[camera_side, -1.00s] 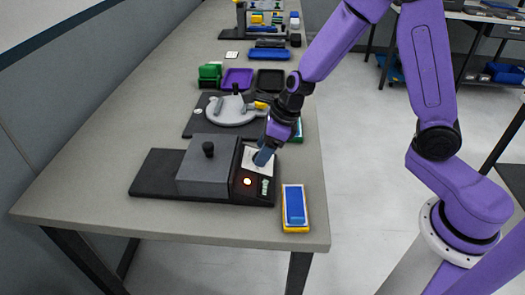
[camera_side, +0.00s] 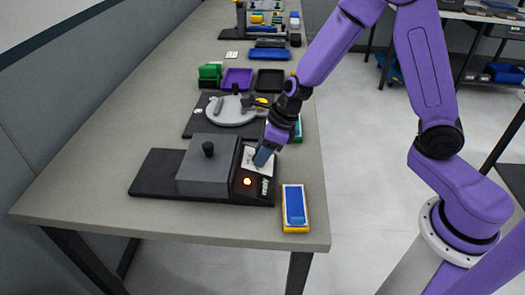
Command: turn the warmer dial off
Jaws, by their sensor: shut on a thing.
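The warmer (camera_side: 206,170) is a grey box with a black knob on its lid, on a black base near the table's front. Its control panel (camera_side: 250,170) is on the right side, with a white plate and a lit orange-red lamp (camera_side: 247,182). My gripper (camera_side: 262,158) points down at the white plate, its fingers shut on the dial there. The fingers hide the dial, so its angle cannot be seen.
A blue and yellow block (camera_side: 295,208) lies right of the warmer near the table edge. Behind stands a round grey fixture (camera_side: 232,111) on a dark mat. Purple (camera_side: 237,78) and black (camera_side: 270,80) trays lie farther back. The table's front left is clear.

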